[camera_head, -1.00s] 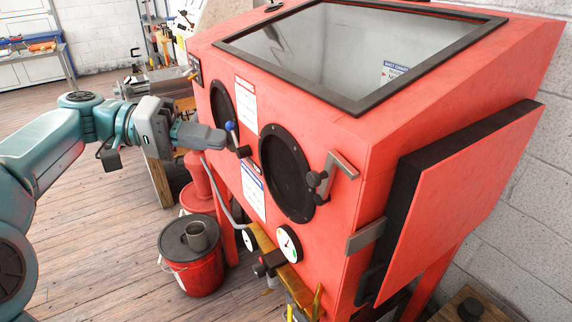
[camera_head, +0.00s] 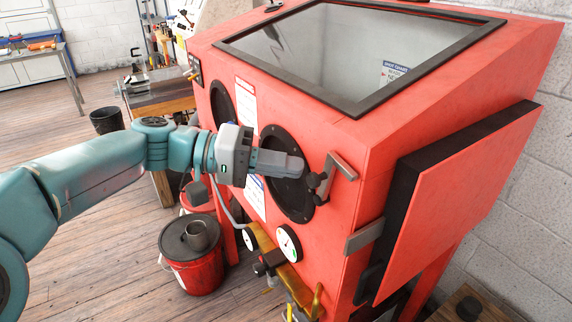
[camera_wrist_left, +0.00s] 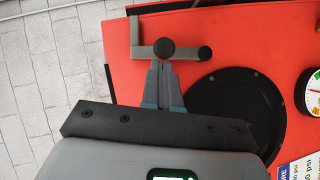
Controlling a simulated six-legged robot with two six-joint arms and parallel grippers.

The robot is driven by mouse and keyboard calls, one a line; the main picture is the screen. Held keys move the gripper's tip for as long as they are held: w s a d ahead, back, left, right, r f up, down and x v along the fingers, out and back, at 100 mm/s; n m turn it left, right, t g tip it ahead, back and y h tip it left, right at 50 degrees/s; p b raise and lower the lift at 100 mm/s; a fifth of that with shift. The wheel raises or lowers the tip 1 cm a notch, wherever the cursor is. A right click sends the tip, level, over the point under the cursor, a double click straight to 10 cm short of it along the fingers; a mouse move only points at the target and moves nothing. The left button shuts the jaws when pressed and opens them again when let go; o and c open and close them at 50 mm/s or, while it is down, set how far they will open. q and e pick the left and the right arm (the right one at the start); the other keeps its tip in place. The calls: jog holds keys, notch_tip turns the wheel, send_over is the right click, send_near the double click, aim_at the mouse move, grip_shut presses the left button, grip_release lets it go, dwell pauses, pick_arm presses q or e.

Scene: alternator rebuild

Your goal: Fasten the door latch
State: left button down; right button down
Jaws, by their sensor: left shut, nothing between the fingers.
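The door latch (camera_head: 341,166) is a grey metal bar with dark round knobs, on the front corner of the red blast cabinet (camera_head: 340,235). My left gripper (camera_head: 300,167) is shut and empty, just left of the latch knobs. In the left wrist view the fingertips (camera_wrist_left: 163,64) point at the latch's dark knob (camera_wrist_left: 164,49), and the grey latch bar (camera_wrist_left: 136,32) shows beside it. Contact cannot be told. My right gripper is not in view.
A black round glove port (camera_head: 285,195) lies behind my left gripper. Gauges (camera_head: 289,243) and a yellow pipe sit below. A red bucket (camera_head: 193,270) stands on the floor at left. A block wall (camera_head: 525,205) is close on the right.

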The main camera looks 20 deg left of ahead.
aim_at(312, 180)
pick_arm(q)
jog(key=shift+d+f, duration=0.15)
jog(key=shift+s+d, duration=0.1)
dwell(0.4)
jog(key=shift+s+d+m+b, duration=0.15)
jog(key=shift+m+b, duration=0.15)
jog(key=shift+b, duration=0.05)
jog(key=shift+s+d+y, duration=0.1)
jog(key=shift+y, duration=0.4)
jog(key=shift+s+d+m+t+y+b, duration=0.5)
jog(key=shift+d+m+y+b, duration=0.4)
jog(key=shift+b, duration=0.45)
jog(key=s+d+f+m+t+y+b, duration=0.3)
jog(key=s+d+m+y+b, duration=0.1)
jog(key=d+m+y, duration=0.1)
jog(key=shift+f+m+y+b, duration=0.35)
jog(key=shift+m+y+b, duration=0.05)
jog(key=shift+m, duration=0.1)
